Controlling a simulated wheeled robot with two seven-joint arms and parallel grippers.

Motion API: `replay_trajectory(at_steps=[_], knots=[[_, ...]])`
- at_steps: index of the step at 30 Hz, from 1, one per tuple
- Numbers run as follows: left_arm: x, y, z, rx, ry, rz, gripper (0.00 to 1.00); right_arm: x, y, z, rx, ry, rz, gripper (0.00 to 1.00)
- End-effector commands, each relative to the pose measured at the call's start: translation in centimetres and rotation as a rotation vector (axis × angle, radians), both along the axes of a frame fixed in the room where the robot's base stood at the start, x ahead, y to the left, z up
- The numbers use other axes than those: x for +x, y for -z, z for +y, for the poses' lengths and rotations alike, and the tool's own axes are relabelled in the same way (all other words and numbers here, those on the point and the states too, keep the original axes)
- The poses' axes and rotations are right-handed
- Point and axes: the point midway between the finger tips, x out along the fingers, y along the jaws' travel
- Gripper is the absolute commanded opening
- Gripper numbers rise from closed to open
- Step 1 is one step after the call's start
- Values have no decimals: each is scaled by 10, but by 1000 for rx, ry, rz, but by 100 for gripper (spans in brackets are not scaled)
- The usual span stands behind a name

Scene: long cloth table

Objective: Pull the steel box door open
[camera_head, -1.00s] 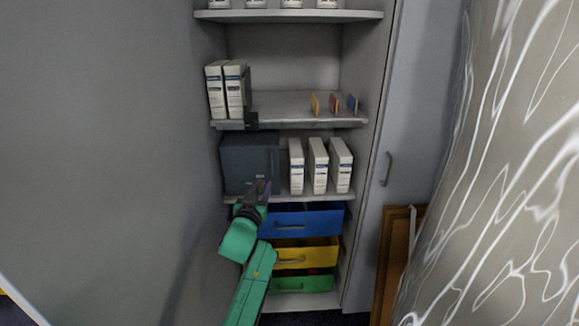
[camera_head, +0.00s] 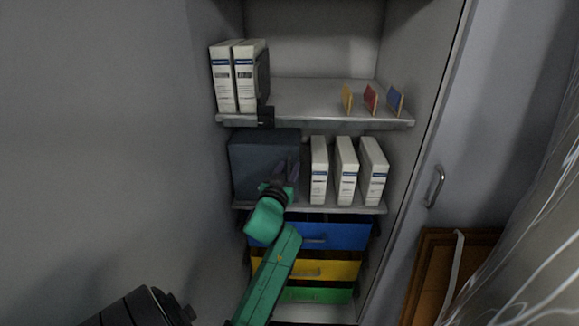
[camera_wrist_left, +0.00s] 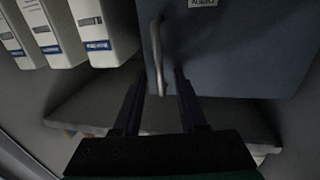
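The steel box (camera_head: 262,160) is a dark blue-grey box on the middle shelf of the cabinet, and its door looks closed. In the left wrist view the door (camera_wrist_left: 235,55) fills the upper right, with a vertical metal handle (camera_wrist_left: 157,50) near its edge. My left gripper (camera_head: 288,172) is in front of the box's right side. In the wrist view its two fingers (camera_wrist_left: 157,82) are apart, with the lower end of the handle between them. I cannot tell whether either finger touches the handle. The right gripper is not in view.
White binders (camera_head: 346,170) stand right of the box on the same shelf. Two more binders (camera_head: 238,76) and small coloured cards (camera_head: 371,98) are on the shelf above. Blue (camera_head: 335,234), yellow (camera_head: 325,265) and green drawers (camera_head: 318,294) are below. A cabinet door stands open at right.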

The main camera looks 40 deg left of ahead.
Motion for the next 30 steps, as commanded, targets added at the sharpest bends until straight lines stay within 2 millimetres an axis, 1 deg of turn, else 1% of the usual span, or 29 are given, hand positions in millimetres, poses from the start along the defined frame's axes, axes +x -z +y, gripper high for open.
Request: replay_trajectory(at_steps=[1, 2, 3, 4, 19, 30], knots=[[0, 0, 0, 0, 0, 0, 37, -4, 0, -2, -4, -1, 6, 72], [0, 0, 0, 0, 0, 0, 26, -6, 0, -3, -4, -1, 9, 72], [0, 0, 0, 0, 0, 0, 11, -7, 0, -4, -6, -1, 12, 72], [0, 0, 0, 0, 0, 0, 0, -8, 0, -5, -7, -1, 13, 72], [0, 0, 0, 0, 0, 1, 0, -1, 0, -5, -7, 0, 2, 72], [0, 1, 0, 0, 0, 1, 0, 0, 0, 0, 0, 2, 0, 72]])
